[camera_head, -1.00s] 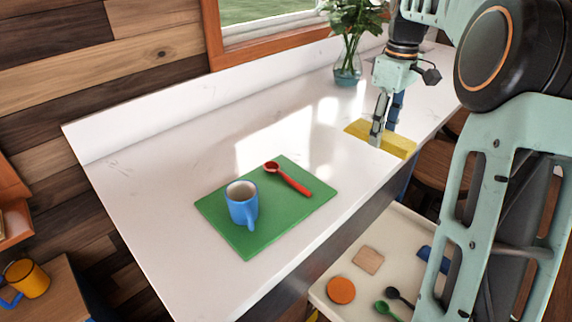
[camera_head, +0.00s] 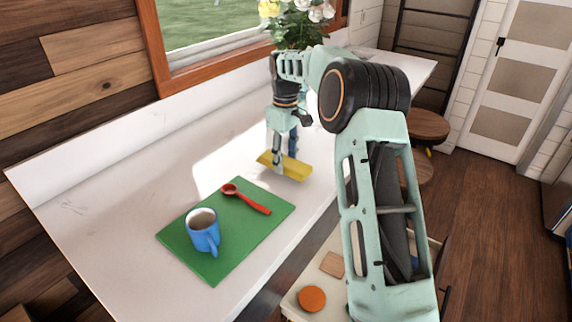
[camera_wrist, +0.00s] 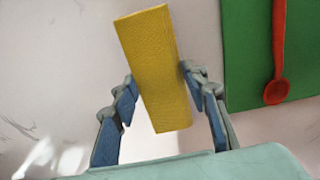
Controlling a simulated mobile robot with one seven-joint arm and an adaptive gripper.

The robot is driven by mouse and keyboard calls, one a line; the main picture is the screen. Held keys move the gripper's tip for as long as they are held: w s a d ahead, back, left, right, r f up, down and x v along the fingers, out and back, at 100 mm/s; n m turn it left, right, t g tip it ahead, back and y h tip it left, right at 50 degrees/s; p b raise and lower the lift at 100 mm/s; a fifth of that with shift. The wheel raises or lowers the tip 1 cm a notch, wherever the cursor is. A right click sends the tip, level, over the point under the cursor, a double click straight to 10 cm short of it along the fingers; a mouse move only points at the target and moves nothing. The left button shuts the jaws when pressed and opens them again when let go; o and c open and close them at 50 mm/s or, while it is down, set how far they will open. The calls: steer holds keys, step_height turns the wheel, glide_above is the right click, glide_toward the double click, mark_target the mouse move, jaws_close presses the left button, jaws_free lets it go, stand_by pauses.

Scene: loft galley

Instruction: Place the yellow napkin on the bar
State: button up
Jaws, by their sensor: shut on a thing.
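The yellow napkin (camera_head: 294,168) is a flat folded rectangle. My gripper (camera_head: 282,163) is shut on it, with the fingers on its two long sides in the wrist view (camera_wrist: 155,80). The napkin is over the white bar (camera_head: 120,190), beyond the green board and slightly tilted. I cannot tell for sure how far it is above the surface. Part of it is hidden behind the fingers in the head view.
A green board (camera_head: 250,232) on the bar bears a blue mug (camera_head: 203,232) and a red spoon (camera_head: 250,200). A flower vase (camera_head: 300,28) stands behind my arm. Below the bar's front edge, a lower pale tray (camera_head: 290,303) holds an orange disc (camera_head: 312,298). The left of the bar is bare.

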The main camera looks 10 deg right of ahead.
mark_target(286, 162)
steer(key=shift+f, duration=1.3)
steer(key=shift+f, duration=0.15)
steer(key=o, duration=1.1)
step_height(286, 162, up, 12)
steer(key=shift+r, duration=0.2)
